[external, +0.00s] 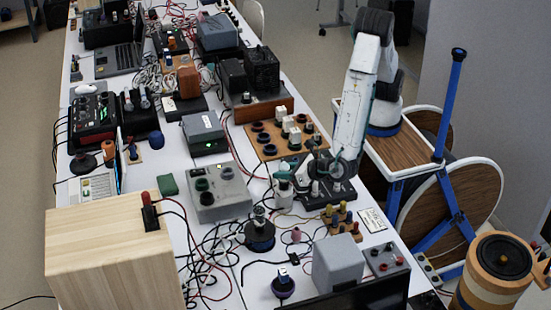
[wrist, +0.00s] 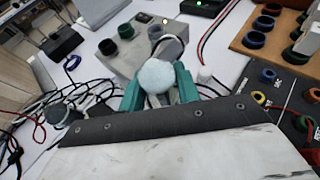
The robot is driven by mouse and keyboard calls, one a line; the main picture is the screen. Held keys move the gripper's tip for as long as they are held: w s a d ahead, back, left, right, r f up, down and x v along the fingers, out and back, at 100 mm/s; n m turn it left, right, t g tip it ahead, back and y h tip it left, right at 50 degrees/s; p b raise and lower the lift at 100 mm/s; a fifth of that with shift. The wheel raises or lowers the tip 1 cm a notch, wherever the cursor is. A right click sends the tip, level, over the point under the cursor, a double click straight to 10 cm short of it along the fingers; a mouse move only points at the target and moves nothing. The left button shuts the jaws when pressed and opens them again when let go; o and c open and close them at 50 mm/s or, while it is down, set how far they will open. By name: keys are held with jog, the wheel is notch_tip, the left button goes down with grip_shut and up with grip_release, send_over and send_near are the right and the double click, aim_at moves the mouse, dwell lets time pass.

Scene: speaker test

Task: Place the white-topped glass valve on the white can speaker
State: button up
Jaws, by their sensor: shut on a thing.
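My gripper (external: 284,180) is low over the right part of the long white table, just right of a grey box with round terminals (external: 219,192). In the wrist view, its teal fingers (wrist: 159,85) are shut on the white-topped glass valve (wrist: 157,75). Only the rounded white top shows clearly between them; the glass below is hidden. In the external view, a small whitish cylindrical shape (external: 284,198) shows just below the fingers. I cannot tell whether it is the white can speaker or part of the valve, or whether they touch.
A dark round-based piece with a glassy top (external: 260,232) stands in front of the gripper. A black terminal board (external: 328,192) and a wooden board with knobs (external: 280,139) lie to the right and behind. Loose red and black cables (external: 205,262) cover the table's front left.

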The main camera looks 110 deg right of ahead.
jog(key=shift+f, duration=0.1)
jog(key=o, duration=1)
jog(key=shift+a+r, duration=0.1)
jog(key=shift+r, duration=0.1)
jog(key=v, duration=1.2)
jog(key=shift+f, duration=0.15)
